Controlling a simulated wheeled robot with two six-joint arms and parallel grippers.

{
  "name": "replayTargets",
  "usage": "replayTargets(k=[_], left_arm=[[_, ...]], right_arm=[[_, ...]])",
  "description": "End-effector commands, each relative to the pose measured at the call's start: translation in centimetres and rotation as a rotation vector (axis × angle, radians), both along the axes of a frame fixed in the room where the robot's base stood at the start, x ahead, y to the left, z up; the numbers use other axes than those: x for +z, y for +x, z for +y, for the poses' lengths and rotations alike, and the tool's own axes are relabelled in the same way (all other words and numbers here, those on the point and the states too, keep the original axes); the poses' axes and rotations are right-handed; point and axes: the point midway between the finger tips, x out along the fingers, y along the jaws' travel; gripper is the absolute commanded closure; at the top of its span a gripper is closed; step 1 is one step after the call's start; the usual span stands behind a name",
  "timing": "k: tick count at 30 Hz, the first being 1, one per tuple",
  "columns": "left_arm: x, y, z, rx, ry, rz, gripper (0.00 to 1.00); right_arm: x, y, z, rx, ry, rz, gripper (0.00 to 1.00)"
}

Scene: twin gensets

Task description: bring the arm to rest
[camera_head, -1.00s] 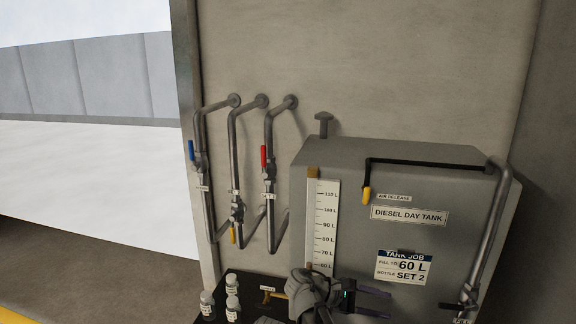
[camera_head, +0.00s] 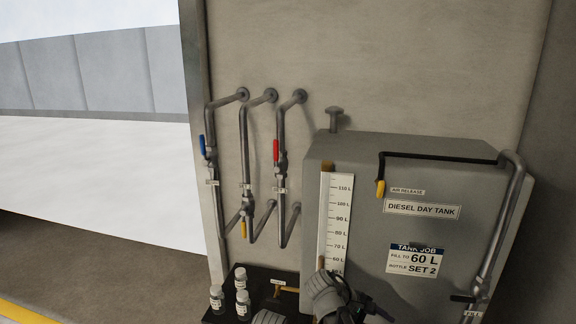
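One arm of mine, which looks like the left, shows at the bottom middle with grey wrist parts and a dark gripper (camera_head: 376,309). It is in front of the lower part of the diesel day tank (camera_head: 460,165), beside the level scale (camera_head: 337,215). The gripper is small, dark and seen at a steep angle, so whether its fingers are apart is unclear. No held object shows. My other gripper is not in view.
Several small bottles (camera_head: 242,303) stand on a black surface (camera_head: 262,275) at the lower left of the arm. Wall pipes carry blue (camera_head: 203,145), red (camera_head: 276,151) and yellow (camera_head: 244,229) handles.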

Motion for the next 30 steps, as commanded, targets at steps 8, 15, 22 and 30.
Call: replayTargets(k=[8,15,22,30], left_arm=[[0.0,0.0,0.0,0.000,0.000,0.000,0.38],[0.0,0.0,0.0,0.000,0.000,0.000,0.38],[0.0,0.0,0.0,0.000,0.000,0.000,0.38],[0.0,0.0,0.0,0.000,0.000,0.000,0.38]], right_arm=[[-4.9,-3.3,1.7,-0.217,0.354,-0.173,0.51],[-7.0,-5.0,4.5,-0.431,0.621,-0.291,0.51],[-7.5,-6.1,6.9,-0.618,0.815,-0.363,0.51],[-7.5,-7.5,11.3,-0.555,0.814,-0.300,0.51]])
